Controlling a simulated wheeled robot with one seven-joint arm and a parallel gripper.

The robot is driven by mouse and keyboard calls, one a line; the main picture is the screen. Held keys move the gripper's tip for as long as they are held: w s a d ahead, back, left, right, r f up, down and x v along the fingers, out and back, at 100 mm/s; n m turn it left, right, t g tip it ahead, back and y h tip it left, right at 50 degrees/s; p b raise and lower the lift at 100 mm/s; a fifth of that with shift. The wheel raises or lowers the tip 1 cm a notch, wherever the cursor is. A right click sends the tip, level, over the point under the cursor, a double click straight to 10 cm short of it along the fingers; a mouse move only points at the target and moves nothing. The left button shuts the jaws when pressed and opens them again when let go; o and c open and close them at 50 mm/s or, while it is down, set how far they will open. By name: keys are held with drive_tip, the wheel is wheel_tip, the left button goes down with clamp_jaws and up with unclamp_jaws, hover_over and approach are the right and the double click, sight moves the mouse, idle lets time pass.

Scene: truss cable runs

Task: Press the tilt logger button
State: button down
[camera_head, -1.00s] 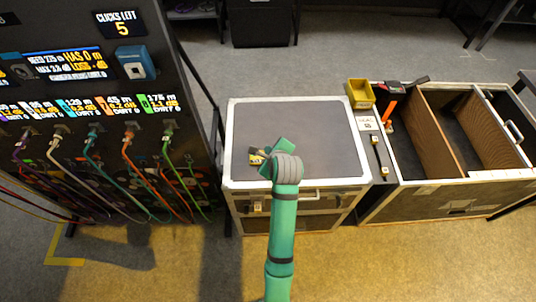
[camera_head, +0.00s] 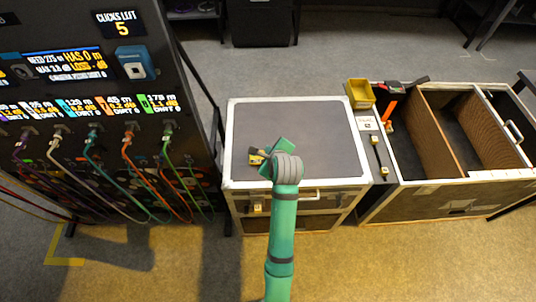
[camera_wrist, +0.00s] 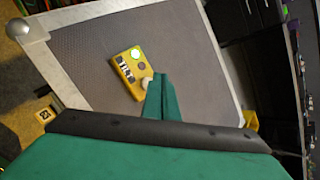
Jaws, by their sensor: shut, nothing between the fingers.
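The tilt logger appears to be the small yellow box (camera_wrist: 128,70) lying on the grey case top in the wrist view. Its face has a bright green-lit round spot, a dark round spot, a pale round knob at the near corner and a black-and-white label. In the head view the yellow box (camera_head: 256,156) shows small, just left of my wrist and partly hidden. My gripper (camera_wrist: 161,80) is shut and empty. Its teal fingertips overlap the box's near right corner beside the pale knob in the wrist view; I cannot tell whether they touch.
The case (camera_head: 243,120) has a pale metal rim and a mostly clear top. An open crate (camera_head: 434,185) with wooden dividers and a yellow bin (camera_head: 359,93) stand to the right. A dark panel (camera_head: 75,92) with plugged coloured cables stands at the left.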

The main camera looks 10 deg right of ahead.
drive_tip(key=shift+f, duration=0.2)
drive_tip(key=shift+f, duration=0.25)
drive_tip(key=shift+f, duration=0.45)
idle(0.8)
drive_tip(key=shift+r, duration=0.9)
wheel_tip(320, 180, up, 5)
idle(0.7)
drive_tip(key=shift+d, duration=0.1)
idle(0.8)
